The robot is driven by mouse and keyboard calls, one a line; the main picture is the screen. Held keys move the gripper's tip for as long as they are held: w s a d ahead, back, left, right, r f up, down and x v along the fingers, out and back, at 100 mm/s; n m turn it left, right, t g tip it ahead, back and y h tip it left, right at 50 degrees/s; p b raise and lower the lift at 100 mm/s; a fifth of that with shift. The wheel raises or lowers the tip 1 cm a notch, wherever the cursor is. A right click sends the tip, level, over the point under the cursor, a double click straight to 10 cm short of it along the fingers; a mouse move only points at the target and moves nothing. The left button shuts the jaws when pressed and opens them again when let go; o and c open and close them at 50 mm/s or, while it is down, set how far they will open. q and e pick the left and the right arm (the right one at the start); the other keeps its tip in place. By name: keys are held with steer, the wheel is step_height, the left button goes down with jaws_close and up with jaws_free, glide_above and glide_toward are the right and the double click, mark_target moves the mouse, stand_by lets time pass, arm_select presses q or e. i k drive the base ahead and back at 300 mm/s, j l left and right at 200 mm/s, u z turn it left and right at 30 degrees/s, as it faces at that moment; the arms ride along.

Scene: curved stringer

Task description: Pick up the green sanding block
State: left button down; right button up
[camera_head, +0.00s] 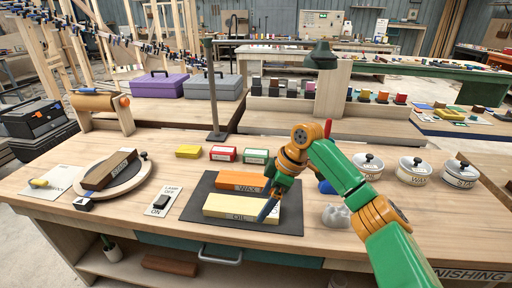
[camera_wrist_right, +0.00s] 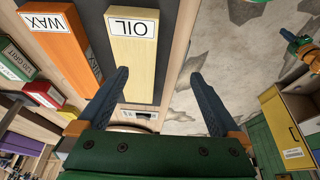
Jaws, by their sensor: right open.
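The green sanding block (camera_head: 255,155) lies on the workbench at the right end of a row, beside a red block (camera_head: 223,153) and a yellow block (camera_head: 188,151). It has a white label on its front. In the right wrist view the green block (camera_wrist_right: 12,62) shows at the left edge, partly cut off. My right gripper (camera_head: 268,208) is open and empty over the dark mat, close to the pale OIL block (camera_head: 243,206), nearer the bench front than the green block. My left gripper does not show in the head view.
The orange WAX block (camera_head: 243,181) lies on the mat (camera_head: 200,226) between the OIL block and the coloured row. A lamp post (camera_head: 213,100) stands behind the row. A grey lump (camera_head: 336,216) and lidded tins (camera_head: 413,170) are at right. Bare wood surrounds the row.

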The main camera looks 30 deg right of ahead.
mark_target(251, 156)
steer(key=i+l, duration=0.75)
steer(key=i, duration=0.15)
